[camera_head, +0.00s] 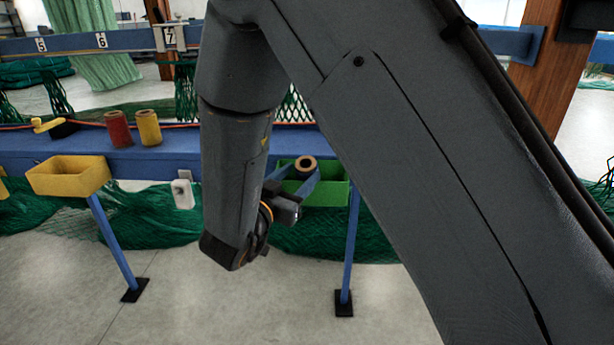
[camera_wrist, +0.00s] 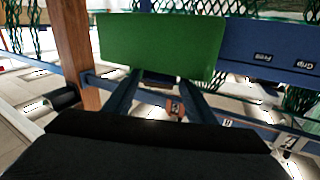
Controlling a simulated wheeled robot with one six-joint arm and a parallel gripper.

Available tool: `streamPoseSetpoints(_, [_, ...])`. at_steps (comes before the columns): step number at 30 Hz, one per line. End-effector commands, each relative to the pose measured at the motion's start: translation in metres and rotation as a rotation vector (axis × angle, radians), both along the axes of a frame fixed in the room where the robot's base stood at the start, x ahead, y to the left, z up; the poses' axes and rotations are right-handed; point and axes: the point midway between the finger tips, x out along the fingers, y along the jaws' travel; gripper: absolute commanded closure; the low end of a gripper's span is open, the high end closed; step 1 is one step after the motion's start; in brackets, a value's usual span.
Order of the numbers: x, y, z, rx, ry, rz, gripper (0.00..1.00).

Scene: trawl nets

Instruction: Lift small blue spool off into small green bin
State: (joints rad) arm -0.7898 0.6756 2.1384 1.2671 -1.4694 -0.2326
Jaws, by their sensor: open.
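The small green bin (camera_head: 335,193) stands at the blue rail, partly behind my arm; its green wall (camera_wrist: 155,45) fills the top of the wrist view. My gripper (camera_head: 304,172) is at the bin, its two blue fingers open and apart. A spool (camera_head: 306,163) with a tan end ring and dark hole shows between the fingertips, over or in the bin. Its body colour is mostly hidden, and I cannot tell whether it touches the bin. In the wrist view my fingers (camera_wrist: 160,80) point at the bin wall, with something dark between their tips.
A red spool (camera_head: 118,129) and a yellow spool (camera_head: 149,128) stand on the blue rail (camera_head: 60,147) at left. A yellow bin (camera_head: 68,176) hangs in front of them. Green netting (camera_head: 165,218) hangs below the rail. The floor in front is clear.

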Motion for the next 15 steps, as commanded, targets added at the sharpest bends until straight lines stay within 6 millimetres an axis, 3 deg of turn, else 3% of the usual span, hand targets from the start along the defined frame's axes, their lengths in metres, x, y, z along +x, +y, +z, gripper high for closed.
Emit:
streamPoseSetpoints(9, [0.037,-0.018,0.0,0.0,0.0,0.001,0.49])
streamPoseSetpoints(15, [0.042,-0.019,0.0,-0.001,0.001,0.004,0.49])
